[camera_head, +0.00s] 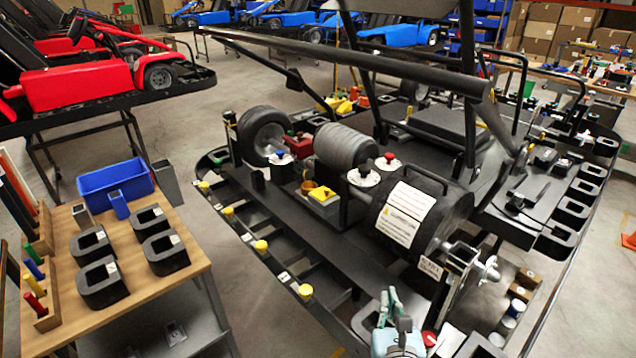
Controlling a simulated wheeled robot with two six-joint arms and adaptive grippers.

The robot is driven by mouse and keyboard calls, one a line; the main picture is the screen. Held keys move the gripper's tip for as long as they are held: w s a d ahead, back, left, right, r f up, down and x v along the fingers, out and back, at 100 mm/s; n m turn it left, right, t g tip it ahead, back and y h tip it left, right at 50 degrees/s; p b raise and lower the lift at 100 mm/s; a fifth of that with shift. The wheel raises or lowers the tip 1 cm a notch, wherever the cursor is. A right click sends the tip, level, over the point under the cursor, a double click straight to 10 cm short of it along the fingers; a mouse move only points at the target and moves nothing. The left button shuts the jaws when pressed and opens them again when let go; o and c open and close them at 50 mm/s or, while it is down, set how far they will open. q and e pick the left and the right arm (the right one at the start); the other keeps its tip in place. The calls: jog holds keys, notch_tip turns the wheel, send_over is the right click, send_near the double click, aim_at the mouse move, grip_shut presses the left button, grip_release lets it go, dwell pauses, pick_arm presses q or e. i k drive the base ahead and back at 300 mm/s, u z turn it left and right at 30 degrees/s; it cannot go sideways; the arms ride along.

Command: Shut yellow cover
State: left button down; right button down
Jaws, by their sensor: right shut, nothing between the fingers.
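A small yellow cover (325,196) sits on a pale box on the dark kart deck, left of the large black cylinder. A darker round piece shows at its top; I cannot tell how far open the cover stands. My right gripper (388,305) is at the bottom, right of the middle. Its pale teal body shows there, with the fingers together and nothing between them. It is well below the yellow cover in the picture and apart from it. My left gripper is not in view.
Black frame bars (340,60) cross above. Several yellow caps (261,246) line the kart's left rail. A wooden table (150,285) with black blocks and a blue bin (115,183) stands left.

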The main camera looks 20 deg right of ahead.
aim_at(322, 193)
jog(key=i, duration=0.95)
